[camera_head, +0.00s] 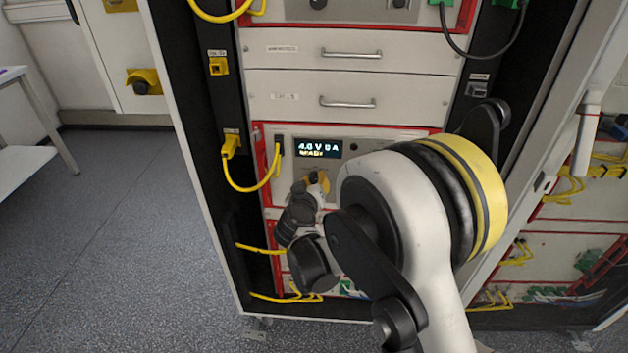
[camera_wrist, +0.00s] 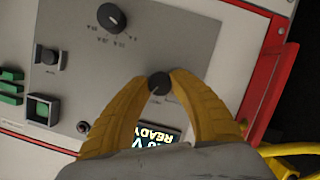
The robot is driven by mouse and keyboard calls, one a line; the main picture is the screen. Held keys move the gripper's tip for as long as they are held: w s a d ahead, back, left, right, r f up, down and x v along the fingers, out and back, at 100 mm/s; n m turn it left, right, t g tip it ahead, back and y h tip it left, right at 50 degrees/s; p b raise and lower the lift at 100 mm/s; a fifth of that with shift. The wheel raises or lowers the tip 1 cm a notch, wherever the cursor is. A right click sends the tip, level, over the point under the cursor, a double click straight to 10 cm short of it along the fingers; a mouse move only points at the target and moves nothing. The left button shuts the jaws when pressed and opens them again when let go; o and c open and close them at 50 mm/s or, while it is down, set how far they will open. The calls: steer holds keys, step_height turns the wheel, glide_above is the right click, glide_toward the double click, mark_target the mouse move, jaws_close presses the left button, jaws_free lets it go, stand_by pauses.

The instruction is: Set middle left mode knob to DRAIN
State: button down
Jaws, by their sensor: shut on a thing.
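The cycler unit with the red frame has a grey panel (camera_wrist: 185,40) and a lit display (camera_head: 318,148), which reads about "4.0 V 0 A" with "READY" below. My gripper (camera_head: 318,182) is at this panel, just below the display. In the wrist view, the yellow fingers of my gripper (camera_wrist: 160,82) are shut on a small dark round knob (camera_wrist: 158,87). A larger black knob (camera_wrist: 112,18) with a pale pointer mark stands apart from the fingers, with small labels around it. The labels are too small to read, so I cannot tell which setting either knob shows.
A black switch (camera_wrist: 47,56), a square green-lit button (camera_wrist: 42,108) and green connectors (camera_wrist: 11,88) sit on the panel. A yellow cable (camera_head: 250,188) loops at the unit's left. Drawers with handles (camera_head: 347,102) are above. Open floor (camera_head: 110,230) lies left.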

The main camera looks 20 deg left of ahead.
steer(key=shift+m+y, duration=0.4)
steer(key=shift+m, duration=0.3)
steer(key=c, duration=1.1)
jaws_free()
steer(key=v, duration=1.2)
